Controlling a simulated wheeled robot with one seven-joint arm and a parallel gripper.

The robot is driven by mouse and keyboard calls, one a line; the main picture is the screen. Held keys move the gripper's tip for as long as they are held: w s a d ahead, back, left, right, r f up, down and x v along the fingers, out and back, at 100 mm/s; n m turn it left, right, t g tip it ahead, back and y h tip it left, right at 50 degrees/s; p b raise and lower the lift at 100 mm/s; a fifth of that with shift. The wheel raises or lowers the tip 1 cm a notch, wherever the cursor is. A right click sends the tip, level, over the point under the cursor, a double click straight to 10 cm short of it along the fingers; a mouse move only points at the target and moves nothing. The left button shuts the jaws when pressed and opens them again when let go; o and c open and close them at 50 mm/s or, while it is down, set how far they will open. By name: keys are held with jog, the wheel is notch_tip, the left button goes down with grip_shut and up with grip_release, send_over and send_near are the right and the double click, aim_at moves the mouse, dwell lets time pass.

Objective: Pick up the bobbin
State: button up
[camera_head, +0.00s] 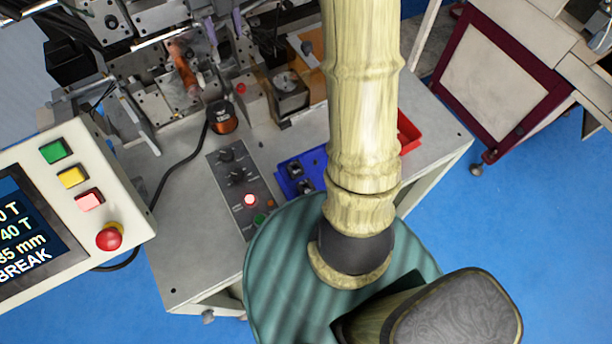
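Small dark square-flanged parts that look like bobbins (294,169) sit in a blue tray (283,182) on the machine's grey table, just left of my arm. My arm partly covers the tray, so its right side is hidden. A black and copper round piece (222,118) stands further back on the table; I cannot tell if it is a bobbin too. My arm runs up through the picture and out at the top edge. My gripper is not in view.
A control strip with knobs and a lit red button (250,199) lies left of the tray. A screen panel (66,228) stands at the left. The winding machine (180,70) fills the back. A red bin (408,132) shows right of my arm. Blue floor is open at right.

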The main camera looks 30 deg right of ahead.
jog(key=s+f+n+t, duration=0.1)
jog(key=s+f+n, duration=0.3)
jog(key=s+n, duration=0.6)
jog(key=s+f+n+t, duration=0.1)
jog(key=s+f+n, duration=0.4)
jog(key=n, duration=2)
jog(key=shift+s+d+f+n+t, duration=0.2)
jog(key=shift+s+f+n+t, duration=0.15)
jog(key=shift+s, duration=2)
jog(key=shift+r, duration=0.1)
jog(key=shift+s, duration=0.1)
jog(key=shift+c, duration=0.4)
